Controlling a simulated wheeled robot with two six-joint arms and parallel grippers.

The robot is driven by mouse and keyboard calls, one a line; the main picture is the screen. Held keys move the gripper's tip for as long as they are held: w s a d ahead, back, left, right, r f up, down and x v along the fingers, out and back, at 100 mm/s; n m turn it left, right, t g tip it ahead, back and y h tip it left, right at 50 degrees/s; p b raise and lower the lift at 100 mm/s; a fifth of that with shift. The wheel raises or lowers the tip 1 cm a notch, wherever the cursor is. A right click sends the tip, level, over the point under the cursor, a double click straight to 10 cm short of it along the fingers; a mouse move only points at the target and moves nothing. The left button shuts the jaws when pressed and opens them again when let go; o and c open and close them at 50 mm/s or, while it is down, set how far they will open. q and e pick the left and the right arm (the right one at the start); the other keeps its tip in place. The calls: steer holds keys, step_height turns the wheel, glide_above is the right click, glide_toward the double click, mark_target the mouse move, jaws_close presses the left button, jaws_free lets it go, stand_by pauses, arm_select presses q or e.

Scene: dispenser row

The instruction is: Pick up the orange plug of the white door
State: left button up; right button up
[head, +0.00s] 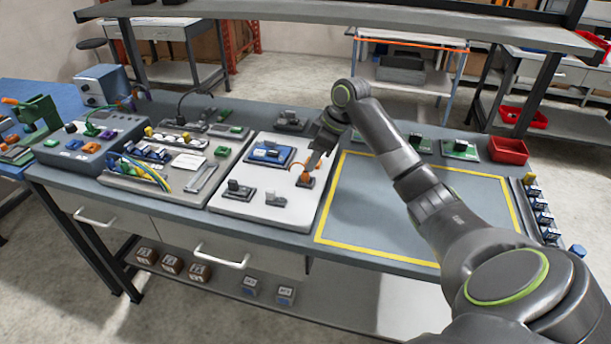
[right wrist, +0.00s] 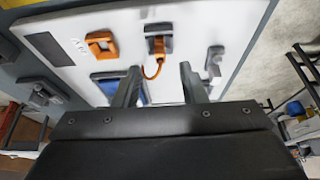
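The white door (head: 258,211) lies as a flat white panel on the bench, with several small dark fittings on it. The orange plug (right wrist: 157,46) sits at a dark socket on the panel in the right wrist view, with an orange cable looping from it. In the head view the orange plug (head: 305,177) is small, near the panel's right edge. My right gripper (head: 315,161) is just above it, partly over the cable. My left gripper is not in view.
A blue module (head: 270,154) is on the panel. A yellow-outlined mat (head: 375,205) to the right is clear. A red bin (head: 508,150) stands farther right. A grey shelf (head: 330,12) spans above the bench.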

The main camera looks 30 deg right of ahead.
mark_target(305, 177)
steer(key=p+x, duration=0.1)
steer(key=x, duration=0.4)
jaws_close()
